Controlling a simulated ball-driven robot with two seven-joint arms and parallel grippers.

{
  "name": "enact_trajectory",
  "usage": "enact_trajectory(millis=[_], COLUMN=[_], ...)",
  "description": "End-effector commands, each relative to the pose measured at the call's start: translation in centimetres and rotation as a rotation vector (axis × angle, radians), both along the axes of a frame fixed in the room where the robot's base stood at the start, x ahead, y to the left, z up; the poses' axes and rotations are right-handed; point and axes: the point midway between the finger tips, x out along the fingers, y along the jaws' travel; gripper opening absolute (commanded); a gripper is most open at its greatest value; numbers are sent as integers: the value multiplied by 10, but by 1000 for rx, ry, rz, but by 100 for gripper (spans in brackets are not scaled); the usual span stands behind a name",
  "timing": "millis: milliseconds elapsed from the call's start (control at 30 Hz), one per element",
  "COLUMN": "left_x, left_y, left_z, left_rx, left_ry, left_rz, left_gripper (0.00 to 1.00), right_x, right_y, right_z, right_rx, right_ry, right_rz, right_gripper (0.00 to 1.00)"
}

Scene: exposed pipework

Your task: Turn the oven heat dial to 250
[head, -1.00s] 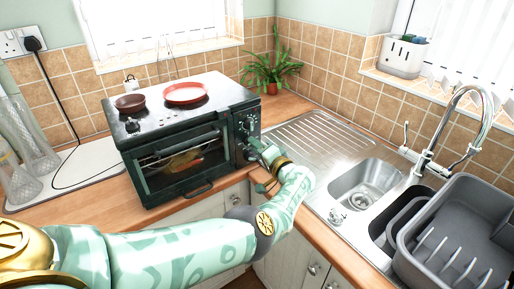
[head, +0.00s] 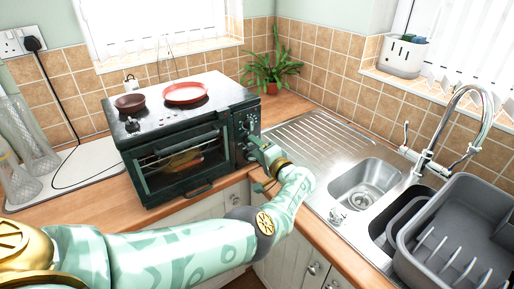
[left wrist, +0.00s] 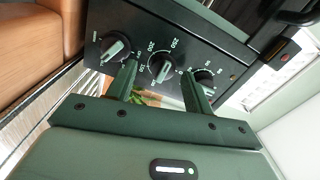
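The black toaster oven (head: 215,130) stands on the wooden counter, its dial panel on the right of its front. In the left wrist view, the numbered heat dial (left wrist: 161,68) is the middle one of three, with 200 and 250 readable beside it. My left gripper (left wrist: 160,77) is open, with one finger on each side of this dial; I cannot tell whether they touch it. In the head view, my left gripper (head: 257,143) is at the oven's panel and hides part of it. The exact dial setting is unclear. My right gripper is not in view.
Other dials sit close to the fingers, a left one (left wrist: 113,45) and a right one (left wrist: 205,78). Two pans, one red (head: 185,92), rest on the oven. A plant (head: 270,70), steel sink (head: 362,185) and grey dish rack (head: 465,215) are to the right.

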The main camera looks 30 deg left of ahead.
Motion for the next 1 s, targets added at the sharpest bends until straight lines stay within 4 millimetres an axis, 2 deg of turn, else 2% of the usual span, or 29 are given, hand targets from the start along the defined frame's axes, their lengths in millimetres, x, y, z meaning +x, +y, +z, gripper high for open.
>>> enact_trajectory(millis=[233,367,467,800,1000], left_x=[1,-2,-9,-43,-56], left_y=[0,-8,-24,-108,-141], left_z=[3,3,5,7,4], left_rx=[3,3,1,3,3], left_ry=[-3,-4,-4,-3,-3], left_rz=[0,-1,-3,-5,-3], left_gripper=[51,51,51,51,51], right_x=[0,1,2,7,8], right_y=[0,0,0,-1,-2], right_z=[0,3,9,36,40], right_rx=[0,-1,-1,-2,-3], right_ry=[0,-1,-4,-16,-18], right_rz=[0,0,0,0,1], right_gripper=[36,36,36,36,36])
